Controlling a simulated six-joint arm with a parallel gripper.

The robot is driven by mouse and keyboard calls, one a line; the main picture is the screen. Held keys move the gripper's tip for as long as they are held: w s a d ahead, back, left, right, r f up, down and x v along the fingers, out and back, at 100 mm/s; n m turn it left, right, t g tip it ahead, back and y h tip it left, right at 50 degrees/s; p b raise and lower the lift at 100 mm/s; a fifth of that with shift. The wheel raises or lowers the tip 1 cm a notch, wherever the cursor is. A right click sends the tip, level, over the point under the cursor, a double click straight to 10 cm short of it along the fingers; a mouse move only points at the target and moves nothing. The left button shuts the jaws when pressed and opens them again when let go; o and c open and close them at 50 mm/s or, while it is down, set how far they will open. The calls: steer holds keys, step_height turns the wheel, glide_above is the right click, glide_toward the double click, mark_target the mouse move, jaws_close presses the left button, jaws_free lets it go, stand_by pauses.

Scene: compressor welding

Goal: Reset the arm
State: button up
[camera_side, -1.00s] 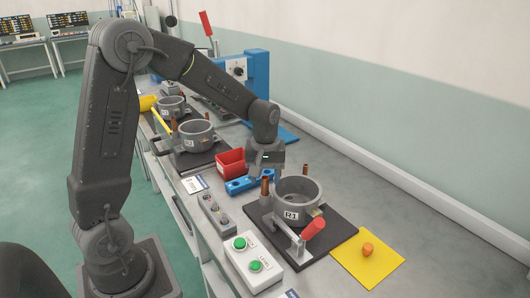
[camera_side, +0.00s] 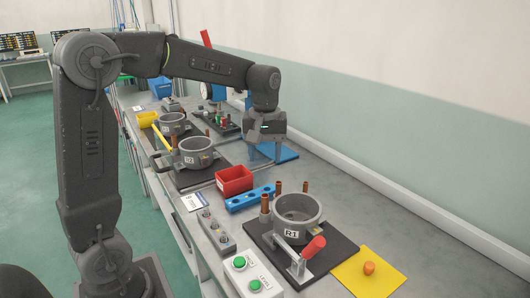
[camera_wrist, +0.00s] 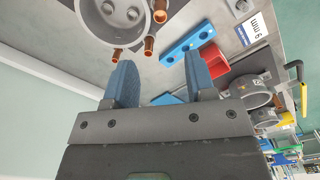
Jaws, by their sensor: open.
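My gripper (camera_side: 266,152) is open and empty, raised above the bench near the blue mat. In the wrist view its two blue fingers (camera_wrist: 155,82) stand apart with nothing between them. The R1 pot (camera_side: 297,207), a grey ring-shaped housing with copper stubs, sits on a black plate (camera_side: 338,250) to the right of and nearer than my gripper. Part of the pot also shows at the top of the wrist view (camera_wrist: 110,18). A red-handled clamp (camera_side: 306,252) stands in front of the pot.
A red bin (camera_side: 234,181) and a blue block with holes (camera_side: 250,199) lie below my gripper. Two more grey pots (camera_side: 196,152) stand further back. A yellow mat (camera_side: 352,276) holds an orange plug (camera_side: 369,268). A green-button box (camera_side: 243,281) is at the front edge.

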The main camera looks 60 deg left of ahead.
steer(key=s+d+m+t, duration=0.2)
steer(key=s+d+m, duration=0.3)
steer(key=s, duration=0.4)
steer(key=s+d+r+m+t, duration=0.1)
steer(key=s+d+m+t, duration=0.2)
steer(key=s+m, duration=0.3)
steer(key=shift+s+d+t, duration=0.3)
steer(key=shift+s+d, duration=0.55)
steer(key=shift+s, duration=0.5)
